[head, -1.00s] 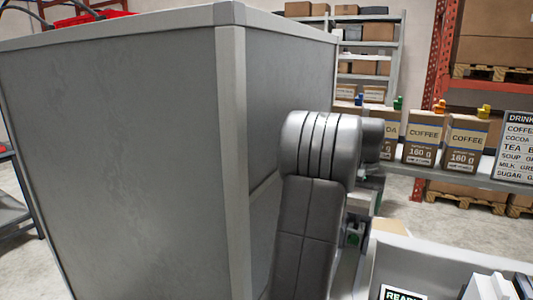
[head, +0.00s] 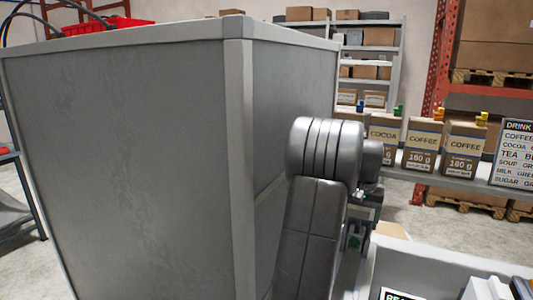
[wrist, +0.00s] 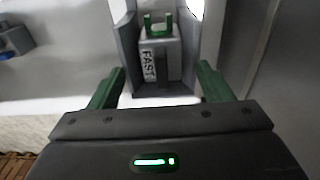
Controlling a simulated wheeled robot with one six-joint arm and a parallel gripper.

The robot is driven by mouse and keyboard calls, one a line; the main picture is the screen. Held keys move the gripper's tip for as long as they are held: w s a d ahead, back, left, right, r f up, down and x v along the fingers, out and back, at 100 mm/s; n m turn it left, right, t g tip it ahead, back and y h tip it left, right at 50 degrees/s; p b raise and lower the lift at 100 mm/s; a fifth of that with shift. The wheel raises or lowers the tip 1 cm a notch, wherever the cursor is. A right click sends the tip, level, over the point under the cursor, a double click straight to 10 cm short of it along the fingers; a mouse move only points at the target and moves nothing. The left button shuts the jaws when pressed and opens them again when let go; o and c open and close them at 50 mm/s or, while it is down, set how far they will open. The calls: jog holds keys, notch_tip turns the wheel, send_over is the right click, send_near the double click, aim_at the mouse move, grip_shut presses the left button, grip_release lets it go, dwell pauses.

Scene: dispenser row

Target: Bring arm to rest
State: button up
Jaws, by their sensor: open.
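In the wrist view my gripper (wrist: 160,82) is open, its two green fingers spread wide with nothing between them. Beyond the fingers stands a grey block-shaped unit labelled FAST (wrist: 160,52), with a green U-shaped piece on top, inside a grey holder. The gripper is apart from it or only close to it; the exact gap cannot be told. In the head view my grey arm is folded up in the middle, beside the large grey cabinet. My gripper is mostly hidden behind the arm there.
COCOA (head: 384,135) and COFFEE packs (head: 421,145) stand on a shelf at right, beside a drink list sign (head: 514,152). A white-walled bin (head: 440,265) is at lower right.

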aim_at(358, 225)
jog(key=shift+g, duration=0.4)
jog(key=f, duration=0.2)
jog(key=s+f, duration=0.1)
jog(key=f, duration=0.1)
jog(key=shift+a+f+b, duration=0.1)
jog(key=shift+a+b, duration=0.2)
jog(key=r, duration=0.4)
jog(key=w+r, duration=0.1)
jog(key=r, duration=0.1)
jog(key=shift+w+d+r, duration=0.1)
jog(key=shift+d+r, duration=0.1)
jog(key=shift+d, duration=0.1)
notch_tip(358, 225, up, 11)
notch_tip(358, 225, down, 14)
jog(key=shift+r, duration=0.1)
jog(key=f, duration=0.1)
jog(key=s+f+p, duration=0.1)
jog(key=shift+a+f, duration=0.25)
jog(key=shift+f, duration=0.1)
jog(key=r, duration=0.1)
jog(key=p, duration=0.1)
jog(key=r, duration=0.1)
jog(key=shift+w+d+r+y+p, duration=0.25)
jog(key=shift+w+r+y+p, duration=0.05)
jog(key=shift+w, duration=0.1)
jog(key=shift+w+r, duration=0.1)
jog(key=shift+r, duration=1.35)
jog(key=shift+d, duration=0.1)
